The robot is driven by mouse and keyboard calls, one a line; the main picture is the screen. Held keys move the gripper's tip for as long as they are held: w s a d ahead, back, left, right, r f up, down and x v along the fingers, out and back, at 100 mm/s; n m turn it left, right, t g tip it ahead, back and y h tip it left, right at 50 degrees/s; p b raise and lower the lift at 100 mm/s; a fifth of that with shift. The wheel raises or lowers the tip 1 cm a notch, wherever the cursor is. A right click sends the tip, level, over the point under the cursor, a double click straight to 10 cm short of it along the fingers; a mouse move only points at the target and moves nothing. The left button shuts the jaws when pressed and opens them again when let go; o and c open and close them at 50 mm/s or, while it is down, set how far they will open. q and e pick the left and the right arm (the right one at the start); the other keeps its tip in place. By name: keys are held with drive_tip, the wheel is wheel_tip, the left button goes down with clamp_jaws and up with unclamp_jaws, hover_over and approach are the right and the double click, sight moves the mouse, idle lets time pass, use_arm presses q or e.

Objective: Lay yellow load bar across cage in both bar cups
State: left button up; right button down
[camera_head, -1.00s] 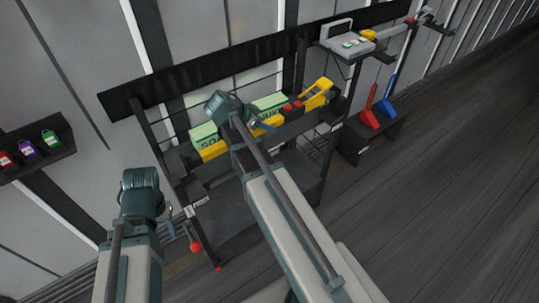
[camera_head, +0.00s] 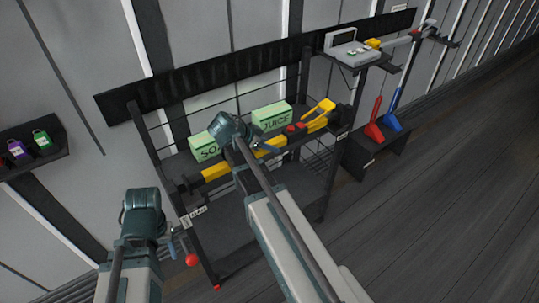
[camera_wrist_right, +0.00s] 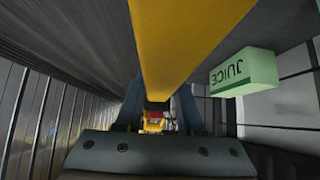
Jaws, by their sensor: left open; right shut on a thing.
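The yellow load bar (camera_head: 216,171) spans the front of the dark cage (camera_head: 203,238) at a slant, in front of its shelf. My right gripper (camera_head: 258,147) is shut on the bar near its middle. In the right wrist view the bar (camera_wrist_right: 180,45) runs between the fingers. The bar's dark left end is near the cage's left front post, its right end near the right post. The bar cups are too small and dark to tell whether the ends sit in them. My left gripper (camera_head: 173,240) is open and empty, left of the cage's left post.
Green SOAP (camera_head: 205,147) and JUICE (camera_head: 271,116) boxes stand on the cage shelf behind the bar. A grey device (camera_head: 352,50) sits on a wall shelf at upper right. Red (camera_head: 374,130) and blue (camera_head: 391,121) scoops stand right of the cage. The right-hand floor is clear.

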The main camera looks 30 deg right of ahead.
drive_tip(key=shift+f+b, duration=1.4)
drive_tip(key=shift+f, duration=0.2)
drive_tip(key=shift+f, duration=0.2)
drive_tip(key=c, duration=0.5)
unclamp_jaws()
drive_tip(key=shift+r, duration=0.1)
drive_tip(key=shift+r, duration=0.3)
drive_tip(key=p+v, duration=0.8)
drive_tip(key=v, duration=0.3)
drive_tip(key=shift+a+r, duration=0.15)
drive_tip(key=shift+a, duration=0.2)
